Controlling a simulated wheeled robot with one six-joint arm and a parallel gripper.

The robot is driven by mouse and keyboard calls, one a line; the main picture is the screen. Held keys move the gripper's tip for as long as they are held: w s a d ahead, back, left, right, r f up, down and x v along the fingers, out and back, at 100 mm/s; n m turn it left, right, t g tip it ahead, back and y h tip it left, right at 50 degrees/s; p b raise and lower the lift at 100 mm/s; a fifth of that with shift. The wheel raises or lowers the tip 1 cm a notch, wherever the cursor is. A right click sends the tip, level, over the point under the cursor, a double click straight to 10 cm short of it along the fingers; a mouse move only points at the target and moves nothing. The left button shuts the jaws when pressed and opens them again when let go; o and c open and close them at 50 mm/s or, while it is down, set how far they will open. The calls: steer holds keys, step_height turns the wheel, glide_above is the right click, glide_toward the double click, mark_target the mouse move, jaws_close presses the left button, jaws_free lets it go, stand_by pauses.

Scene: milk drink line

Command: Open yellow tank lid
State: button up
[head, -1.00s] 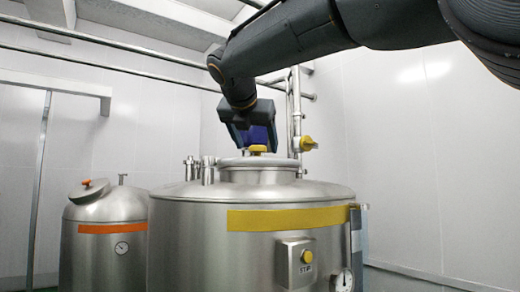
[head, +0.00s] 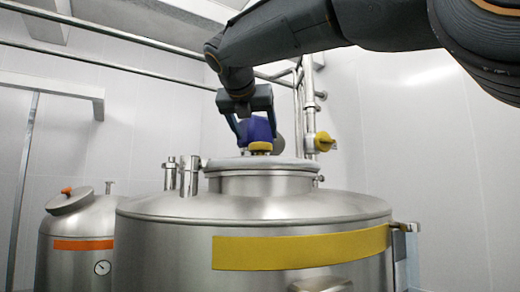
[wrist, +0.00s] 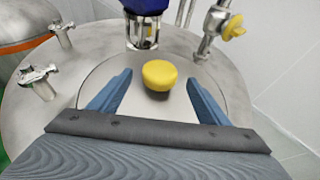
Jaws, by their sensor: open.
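The tank with the yellow band (head: 300,248) is a large steel vessel in the middle of the head view. Its round lid (head: 262,163) is closed on the raised neck, with a yellow knob (head: 260,148) on top. The knob also shows in the wrist view (wrist: 159,76), above the pale lid (wrist: 175,112). My gripper (head: 257,140) is over the lid. In the wrist view my gripper (wrist: 158,80) is open, with one blue finger on each side of the knob and a gap on both sides. The exact height of the fingertips above the lid is unclear.
A blue motor (wrist: 142,22) on a metal cage stands just beyond the knob. Pipe stubs (wrist: 38,80) rise at the left, and a pipe with a yellow valve handle (head: 325,142) stands at the right. A smaller orange-banded tank (head: 70,245) is at the left.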

mark_target(260, 145)
steer(key=p+x, duration=0.2)
steer(key=x, duration=0.5)
steer(key=shift+w+d+f, duration=0.1)
steer(key=shift+w+d, duration=0.05)
steer(key=shift+w, duration=0.05)
steer(key=shift+c, duration=0.2)
steer(key=c, duration=1.4)
steer(key=shift+s, duration=0.15)
